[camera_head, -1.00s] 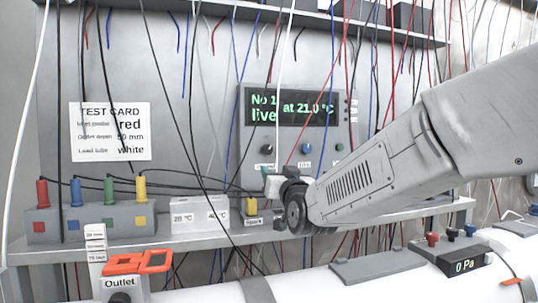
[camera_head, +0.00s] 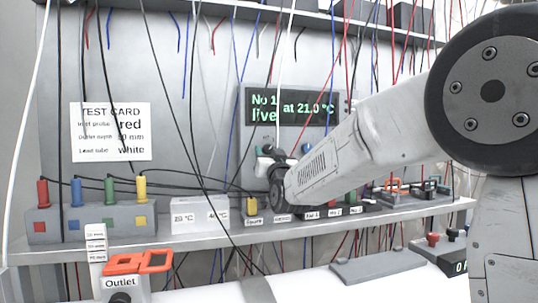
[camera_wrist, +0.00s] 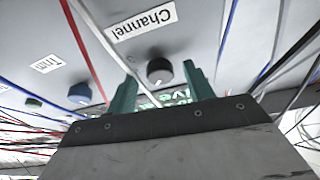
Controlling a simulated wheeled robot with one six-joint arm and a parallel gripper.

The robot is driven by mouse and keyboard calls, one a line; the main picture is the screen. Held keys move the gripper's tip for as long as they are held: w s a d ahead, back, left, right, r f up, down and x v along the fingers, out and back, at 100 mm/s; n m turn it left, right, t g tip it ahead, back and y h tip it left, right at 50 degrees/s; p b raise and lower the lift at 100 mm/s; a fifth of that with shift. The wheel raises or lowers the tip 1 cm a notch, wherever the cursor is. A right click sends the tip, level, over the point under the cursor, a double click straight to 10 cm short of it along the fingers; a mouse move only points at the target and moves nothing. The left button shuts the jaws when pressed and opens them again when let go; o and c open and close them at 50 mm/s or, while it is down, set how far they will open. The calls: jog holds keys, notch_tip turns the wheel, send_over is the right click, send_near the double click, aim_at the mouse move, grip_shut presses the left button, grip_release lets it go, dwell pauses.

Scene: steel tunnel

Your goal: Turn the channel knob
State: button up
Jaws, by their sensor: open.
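The channel knob (camera_wrist: 160,71) is a small black round knob on the grey panel, beside its "Channel" label (camera_wrist: 142,21), which appears upside down in the wrist view. My gripper (camera_wrist: 159,76) is open, with its two green fingers pointing at the panel. The knob appears in the gap between the fingertips, and I cannot tell how far ahead of them it is. In the head view my gripper (camera_head: 268,153) is in front of the lower left of the panel (camera_head: 293,104) and hides the knob there. The panel's green display (camera_head: 292,110) reads "No 1 live at 21.0 °C".
A blue knob (camera_wrist: 80,92) with a "Trim" label and a green knob (camera_wrist: 33,103) are beside the channel knob. Thin wires hang around the panel. The shelf (camera_head: 205,238) below holds colored plugs and small boxes. A test card (camera_head: 110,132) is on the wall.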

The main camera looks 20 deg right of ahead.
jog(key=c, duration=1)
jog(key=shift+m, duration=0.4)
jog(key=shift+o, duration=0.2)
jog(key=m+h, duration=0.1)
jog(key=m, duration=0.2)
jog(key=m+h, duration=0.1)
jog(key=m, duration=0.1)
jog(key=shift+a+r+g+h, duration=0.1)
jog(key=shift+a+g+h, duration=0.2)
jog(key=shift+g, duration=0.1)
jog(key=shift+m+g+h, duration=0.3)
jog(key=shift+m+h, duration=0.2)
jog(key=shift+m, duration=0.75)
jog(key=shift+m+g+h, duration=0.3)
jog(key=shift+m+h, duration=0.2)
jog(key=shift+m, duration=0.75)
